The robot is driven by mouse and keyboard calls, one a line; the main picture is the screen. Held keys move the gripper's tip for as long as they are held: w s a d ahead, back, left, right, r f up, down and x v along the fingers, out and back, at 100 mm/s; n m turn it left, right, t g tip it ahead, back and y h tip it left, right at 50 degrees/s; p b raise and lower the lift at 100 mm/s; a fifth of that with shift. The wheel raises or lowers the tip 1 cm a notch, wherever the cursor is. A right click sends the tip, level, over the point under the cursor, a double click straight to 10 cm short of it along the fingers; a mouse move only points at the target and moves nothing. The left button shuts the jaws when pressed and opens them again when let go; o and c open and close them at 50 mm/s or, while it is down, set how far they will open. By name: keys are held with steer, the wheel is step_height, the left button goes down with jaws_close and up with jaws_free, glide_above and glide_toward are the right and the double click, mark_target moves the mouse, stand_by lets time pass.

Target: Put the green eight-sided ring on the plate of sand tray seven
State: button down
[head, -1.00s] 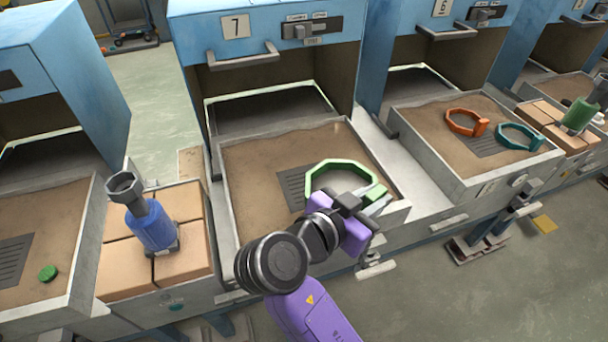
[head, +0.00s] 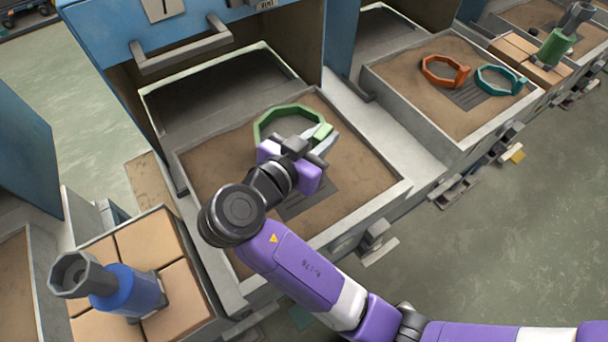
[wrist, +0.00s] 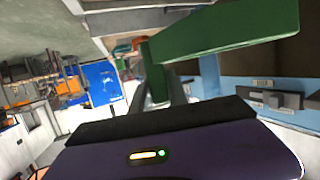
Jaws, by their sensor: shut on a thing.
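The green eight-sided ring (head: 263,122) is in my gripper (head: 324,144), which is shut on the ring's block-like tab. In the head view the ring appears over the back part of sand tray seven (head: 372,212), toward the furnace opening. The dark slotted plate (head: 318,203) lies in that tray's sand, nearer the front, and is partly hidden by my gripper and wrist. The ring appears held above the sand; its exact height cannot be told. In the wrist view the ring (wrist: 225,38) is a large green bar across the upper middle, beyond my gripper.
The blue furnace housing (head: 95,40) with its handle (head: 185,47) stands behind the tray. The neighbouring tray at right holds an orange ring (head: 432,76) and a teal ring (head: 492,84). A blue tool (head: 130,290) stands on bricks at left. The tray's walls are raised.

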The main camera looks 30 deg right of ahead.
step_height(320, 180, down, 18)
steer(key=shift+r, duration=0.15)
stand_by(0.3)
steer(key=shift+b, duration=0.3)
steer(key=c, duration=1.3)
jaws_free()
steer(key=shift+r, duration=0.1)
steer(key=b+v, duration=0.1)
steer(key=v, duration=1.1)
steer(key=shift+s+b, duration=0.15)
steer(key=shift+b, duration=0.15)
